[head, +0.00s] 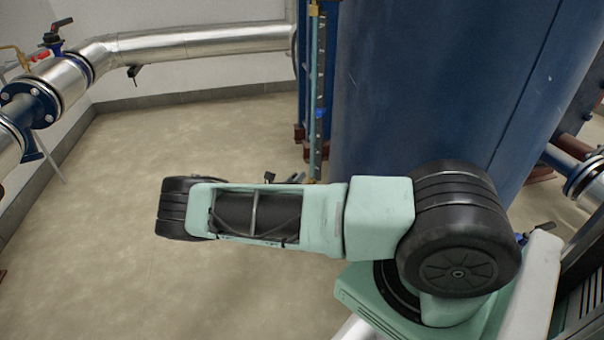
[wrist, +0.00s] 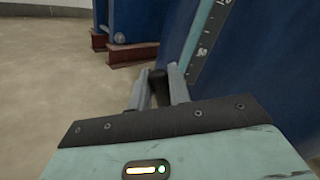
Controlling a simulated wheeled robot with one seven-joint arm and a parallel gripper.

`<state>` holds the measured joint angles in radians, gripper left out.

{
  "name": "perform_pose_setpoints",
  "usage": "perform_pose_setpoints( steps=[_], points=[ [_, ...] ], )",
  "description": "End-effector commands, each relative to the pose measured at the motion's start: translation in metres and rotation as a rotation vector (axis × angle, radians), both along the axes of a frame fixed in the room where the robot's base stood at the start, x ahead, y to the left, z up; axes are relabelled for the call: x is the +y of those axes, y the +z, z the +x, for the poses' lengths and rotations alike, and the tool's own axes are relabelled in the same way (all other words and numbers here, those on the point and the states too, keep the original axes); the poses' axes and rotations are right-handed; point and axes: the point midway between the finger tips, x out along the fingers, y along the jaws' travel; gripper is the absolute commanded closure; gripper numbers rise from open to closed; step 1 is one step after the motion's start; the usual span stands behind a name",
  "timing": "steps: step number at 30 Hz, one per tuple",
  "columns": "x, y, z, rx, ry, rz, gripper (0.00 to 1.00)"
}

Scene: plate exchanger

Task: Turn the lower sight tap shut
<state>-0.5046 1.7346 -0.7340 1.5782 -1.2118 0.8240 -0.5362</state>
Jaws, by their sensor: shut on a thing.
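In the wrist view my gripper (wrist: 159,82) has its two grey fingers on either side of a small black handle (wrist: 158,92), shut on it. This looks like the lever of the lower sight tap; the tap's body is hidden behind the gripper. The sight gauge's scale strip (wrist: 203,45) rises just right of the fingers. In the head view the tall, narrow sight gauge (head: 319,100) stands against the blue tank, and its lower end goes behind my arm. My arm hides most of the gripper and tap there.
The large blue tank (head: 420,90) fills the space right of the gauge. Silver pipes (head: 190,43) with a red-handled valve run along the wall at the back left. Brown-red feet (wrist: 132,54) stand beyond the gripper. The floor (head: 130,140) at left is clear.

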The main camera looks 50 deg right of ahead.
Motion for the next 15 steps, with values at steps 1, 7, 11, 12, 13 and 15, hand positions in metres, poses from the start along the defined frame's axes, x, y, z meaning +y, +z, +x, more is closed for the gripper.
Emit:
perform_pose_setpoints(
  steps=[1,7,11,12,13,15],
  points=[
    [0.001,-0.001,0.002,0.044,0.000,-0.007,1.00],
    [0.002,-0.011,0.007,0.229,0.002,-0.052,1.00],
    [0.003,-0.018,0.010,0.350,0.002,-0.081,1.00],
    [0.004,-0.021,0.012,0.386,0.002,-0.089,1.00],
    [0.004,-0.023,0.013,0.413,0.002,-0.095,1.00],
    [0.005,-0.027,0.015,0.478,0.002,-0.111,1.00]
  ],
)
